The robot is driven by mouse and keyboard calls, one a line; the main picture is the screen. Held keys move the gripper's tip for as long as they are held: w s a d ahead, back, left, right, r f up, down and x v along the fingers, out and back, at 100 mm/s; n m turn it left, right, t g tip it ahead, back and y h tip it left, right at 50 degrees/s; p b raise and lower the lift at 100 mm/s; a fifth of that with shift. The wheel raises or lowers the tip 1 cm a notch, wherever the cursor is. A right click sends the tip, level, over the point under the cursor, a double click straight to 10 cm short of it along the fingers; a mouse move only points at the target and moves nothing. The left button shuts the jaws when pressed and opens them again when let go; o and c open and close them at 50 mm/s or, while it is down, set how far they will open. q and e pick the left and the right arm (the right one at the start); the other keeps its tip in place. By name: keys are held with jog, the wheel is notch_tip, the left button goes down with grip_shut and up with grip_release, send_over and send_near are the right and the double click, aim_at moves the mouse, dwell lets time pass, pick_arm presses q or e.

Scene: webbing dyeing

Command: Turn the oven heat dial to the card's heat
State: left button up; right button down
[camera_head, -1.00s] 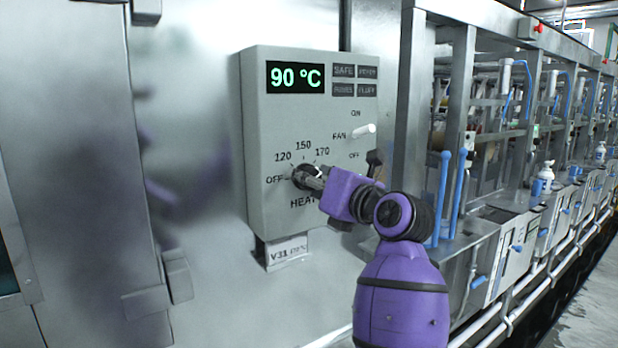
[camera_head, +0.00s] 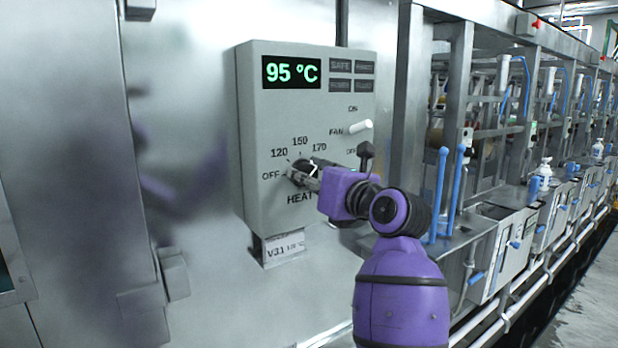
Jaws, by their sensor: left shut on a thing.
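The heat dial (camera_head: 298,174) is a dark round knob on the front of the grey control box (camera_head: 262,200). Marks OFF, 120, 150 and 170 run around it, with HEAT printed below. My left gripper (camera_head: 304,173) is shut on the dial and hides much of it, so I cannot tell where its pointer stands. The green display (camera_head: 291,72) reads 95 °C. A card (camera_head: 284,249) below the box shows V31 and smaller print that is hard to read. My right gripper is not in view.
A white fan lever (camera_head: 360,127) sticks out of the box between ON and OFF, above my gripper. A dark handle (camera_head: 365,152) is close to my wrist. Blue upright handles (camera_head: 441,190) and a row of machines stand to the right.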

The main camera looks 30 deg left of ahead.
pick_arm(q)
jog(key=shift+s, duration=0.1)
jog(key=o, duration=1.1)
jog(key=shift+a, duration=0.1)
jog(key=v, duration=1.2)
